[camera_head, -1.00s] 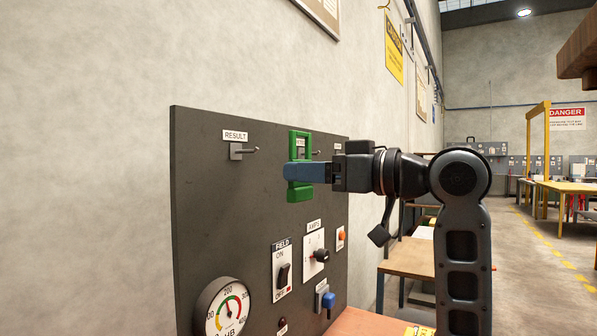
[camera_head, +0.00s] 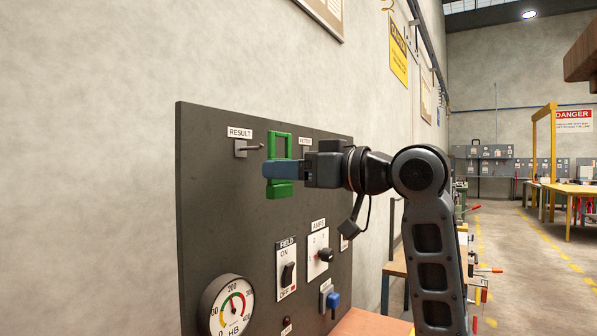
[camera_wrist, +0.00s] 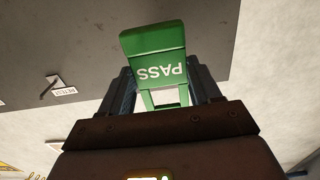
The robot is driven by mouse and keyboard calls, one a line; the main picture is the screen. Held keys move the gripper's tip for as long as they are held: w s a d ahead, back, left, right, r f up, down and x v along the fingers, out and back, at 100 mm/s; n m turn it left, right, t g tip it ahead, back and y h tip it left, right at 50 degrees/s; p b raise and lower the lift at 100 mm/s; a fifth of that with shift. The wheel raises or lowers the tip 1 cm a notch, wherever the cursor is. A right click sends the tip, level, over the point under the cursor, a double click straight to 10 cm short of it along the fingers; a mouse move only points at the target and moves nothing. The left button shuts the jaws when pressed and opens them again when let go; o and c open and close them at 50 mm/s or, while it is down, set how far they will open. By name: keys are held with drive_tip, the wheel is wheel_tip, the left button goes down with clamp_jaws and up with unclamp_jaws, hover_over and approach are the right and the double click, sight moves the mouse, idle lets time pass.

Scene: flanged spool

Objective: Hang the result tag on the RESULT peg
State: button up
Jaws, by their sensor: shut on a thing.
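The green result tag (camera_head: 280,190) has a rectangular window in its upper part. In the wrist view the tag (camera_wrist: 153,42) shows the word PASS, upside down. My gripper (camera_head: 272,170) is shut on the tag, with blue fingers on its lower half, and holds it upright in front of the panel. The RESULT peg (camera_head: 248,148) sticks out from the panel below the RESULT label (camera_head: 240,132). In the head view the tag's window is just right of the peg's tip. I cannot tell the depth gap between them.
The dark panel (camera_head: 215,220) carries a gauge (camera_head: 230,308), a FIELD switch (camera_head: 287,272) and an AMPS knob (camera_head: 325,255) below. A RETEST label (camera_head: 306,142) is partly hidden by my gripper; it also shows in the wrist view (camera_wrist: 62,91). The panel's left part is clear.

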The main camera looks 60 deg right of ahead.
drive_tip(key=shift+w+a+f+b, duration=0.1)
drive_tip(key=shift+w+f+b, duration=0.05)
drive_tip(key=shift+w, duration=1)
drive_tip(key=shift+w+f+b, duration=0.15)
drive_tip(key=shift+w, duration=1)
drive_tip(key=shift+w+a+f+b, duration=0.1)
drive_tip(key=shift+w+f+b, duration=0.05)
drive_tip(key=shift+w, duration=1)
drive_tip(key=o, duration=1.1)
drive_tip(key=s, duration=0.7)
drive_tip(key=shift+s+d+b, duration=0.2)
drive_tip(key=shift+s+b, duration=0.1)
drive_tip(key=shift+s, duration=0.05)
